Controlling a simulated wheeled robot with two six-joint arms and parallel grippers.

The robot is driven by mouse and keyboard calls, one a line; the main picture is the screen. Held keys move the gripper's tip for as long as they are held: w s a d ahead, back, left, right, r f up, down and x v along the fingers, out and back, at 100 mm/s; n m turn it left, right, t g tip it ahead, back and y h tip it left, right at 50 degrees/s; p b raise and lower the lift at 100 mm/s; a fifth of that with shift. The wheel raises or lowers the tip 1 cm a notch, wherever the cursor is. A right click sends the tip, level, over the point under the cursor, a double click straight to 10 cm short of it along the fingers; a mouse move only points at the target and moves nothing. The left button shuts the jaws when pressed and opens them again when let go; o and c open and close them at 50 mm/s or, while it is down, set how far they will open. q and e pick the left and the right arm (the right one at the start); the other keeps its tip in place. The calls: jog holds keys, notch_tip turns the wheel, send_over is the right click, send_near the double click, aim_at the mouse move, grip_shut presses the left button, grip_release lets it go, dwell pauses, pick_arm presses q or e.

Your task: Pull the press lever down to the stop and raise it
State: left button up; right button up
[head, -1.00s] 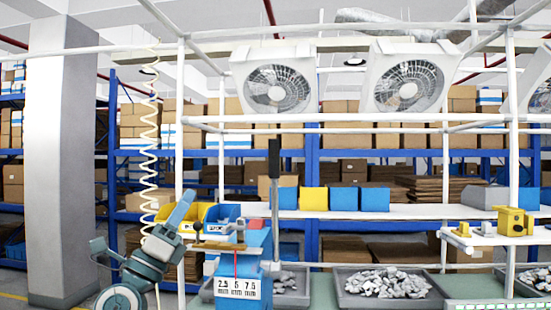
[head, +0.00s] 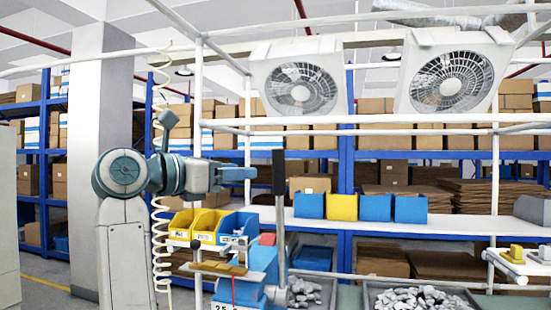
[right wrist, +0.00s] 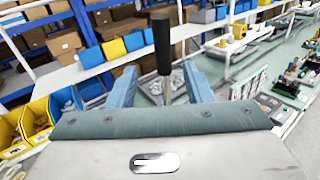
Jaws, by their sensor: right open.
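The press lever stands upright, with a black handle (head: 278,172) on a metal rod (head: 281,240), beside the blue press body (head: 262,270). My right gripper (head: 250,173) is level with the handle, to its left, with a small gap in the head view. In the right wrist view the two blue fingers (right wrist: 160,82) are apart. The black handle (right wrist: 161,45) lines up with the space between them, and nothing is gripped. The lower part of the press is cut off by the head view's bottom edge. My left gripper is not in view.
Yellow and blue bins (head: 204,224) stand left of the press. Trays of grey parts (head: 415,297) lie to its right. A white shelf behind holds several blue and yellow bins (head: 343,207). White frame posts (head: 494,170) and fans stand around and above.

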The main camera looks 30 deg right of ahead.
aim_at(274, 171)
jog(key=d+p, duration=0.1)
jog(key=d, duration=0.1)
jog(key=d+p, duration=0.3)
jog(key=p, duration=0.1)
jog(key=shift+w+d+r, duration=0.1)
jog(key=shift+d+r, duration=0.15)
jog(key=shift+d, duration=0.15)
jog(key=d+p, duration=0.2)
jog(key=d, duration=0.3)
jog(key=shift+w+f+p, duration=0.25)
jog(key=shift+w+p, duration=0.15)
jog(key=shift+d+f, duration=0.1)
jog(key=shift+d, duration=0.15)
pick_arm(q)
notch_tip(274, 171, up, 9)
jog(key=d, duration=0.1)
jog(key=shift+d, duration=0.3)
pick_arm(e)
jog(key=shift+a, duration=0.1)
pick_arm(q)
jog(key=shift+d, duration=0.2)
pick_arm(e)
jog(key=shift+a, duration=0.1)
jog(key=shift+c, duration=0.3)
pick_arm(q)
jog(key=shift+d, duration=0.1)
pick_arm(e)
grip_shut()
